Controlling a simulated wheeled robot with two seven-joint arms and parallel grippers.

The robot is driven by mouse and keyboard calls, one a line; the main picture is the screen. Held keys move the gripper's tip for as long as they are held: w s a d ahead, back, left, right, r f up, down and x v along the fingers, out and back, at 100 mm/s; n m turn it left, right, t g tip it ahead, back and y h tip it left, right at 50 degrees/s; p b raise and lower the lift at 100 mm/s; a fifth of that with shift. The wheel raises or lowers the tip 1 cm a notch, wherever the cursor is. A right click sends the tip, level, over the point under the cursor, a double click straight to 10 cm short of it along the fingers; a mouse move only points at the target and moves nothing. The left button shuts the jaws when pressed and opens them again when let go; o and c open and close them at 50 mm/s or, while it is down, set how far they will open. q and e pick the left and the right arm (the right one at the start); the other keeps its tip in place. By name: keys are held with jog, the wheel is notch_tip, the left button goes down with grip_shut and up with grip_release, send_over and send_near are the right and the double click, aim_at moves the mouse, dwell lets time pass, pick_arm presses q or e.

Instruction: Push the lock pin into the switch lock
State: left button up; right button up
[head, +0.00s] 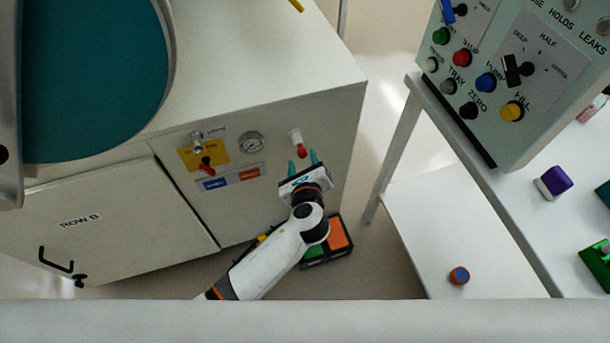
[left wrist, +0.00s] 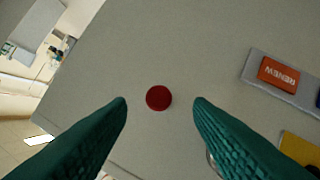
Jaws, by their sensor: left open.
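A red-ended pin (head: 301,151) with a white upper part sticks out of the front of the grey cabinet (head: 330,120). In the left wrist view its round red end (left wrist: 158,98) faces me, between the fingertips in the picture. My left gripper (head: 303,163) is open, with teal fingers pointing at the cabinet front just below the pin; it appears empty and I see no contact. A yellow plate (head: 217,150) with a red switch handle (head: 206,165) is further left, a metal knob (head: 196,138) at its upper corner. I cannot tell which part is the lock. My right gripper is not in view.
A round gauge (head: 251,142) and a plate with blue and orange labels (head: 232,178) are left of the pin. A tray with green and orange parts (head: 340,236) is on the floor below my arm. A control box (head: 522,80) stands at right.

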aim_at(299, 146)
pick_arm(q)
jog(key=shift+x, duration=1.15)
grip_shut()
